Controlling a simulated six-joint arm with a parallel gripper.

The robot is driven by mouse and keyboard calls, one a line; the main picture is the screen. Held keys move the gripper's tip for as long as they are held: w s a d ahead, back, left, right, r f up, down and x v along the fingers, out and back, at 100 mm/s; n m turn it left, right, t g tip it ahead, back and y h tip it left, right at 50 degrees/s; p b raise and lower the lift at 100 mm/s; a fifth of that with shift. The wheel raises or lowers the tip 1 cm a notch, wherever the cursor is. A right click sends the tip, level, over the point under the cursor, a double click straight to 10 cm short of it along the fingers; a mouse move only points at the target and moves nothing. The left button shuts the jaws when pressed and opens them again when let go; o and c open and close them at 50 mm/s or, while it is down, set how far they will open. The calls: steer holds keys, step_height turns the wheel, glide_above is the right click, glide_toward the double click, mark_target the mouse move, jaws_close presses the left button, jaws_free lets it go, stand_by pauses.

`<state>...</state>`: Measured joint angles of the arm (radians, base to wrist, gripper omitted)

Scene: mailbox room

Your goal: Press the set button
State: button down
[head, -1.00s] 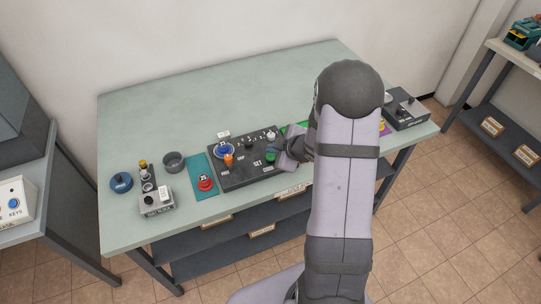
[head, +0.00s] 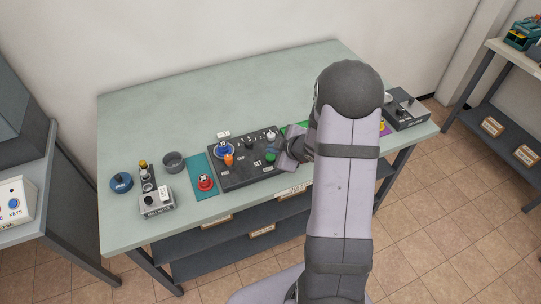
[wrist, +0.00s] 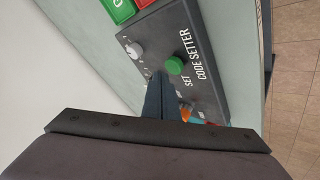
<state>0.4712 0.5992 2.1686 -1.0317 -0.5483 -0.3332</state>
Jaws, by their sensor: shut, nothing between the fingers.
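The set button is a round green button (wrist: 174,66) beside the printed word SET on the dark code setter panel (wrist: 208,78). In the head view the green button (head: 270,157) sits near the right end of the panel (head: 240,178). My gripper (wrist: 158,78) is shut and empty. The height of the tips above the panel is hard to tell. In the head view my arm hides part of the panel's right side.
A white knob (wrist: 134,50) stands left of the button in the wrist view. An orange knob (head: 229,160), a blue dial (head: 223,150) and a black knob (head: 248,143) share the panel. The back of the table is clear.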

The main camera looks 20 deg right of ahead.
mark_target(273, 158)
steer(key=shift+f, duration=0.15)
stand_by(0.3)
steer(key=shift+f+b, duration=0.3)
steer(key=shift+b, duration=0.05)
steer(key=shift+f+b, duration=0.4)
steer(key=shift+f, duration=0.1)
stand_by(0.8)
steer(key=shift+r, duration=0.1)
steer(key=shift+r+p, duration=0.85)
steer(key=shift+p, duration=0.1)
step_height(273, 158, up, 5)
steer(key=p, duration=0.5)
stand_by(0.9)
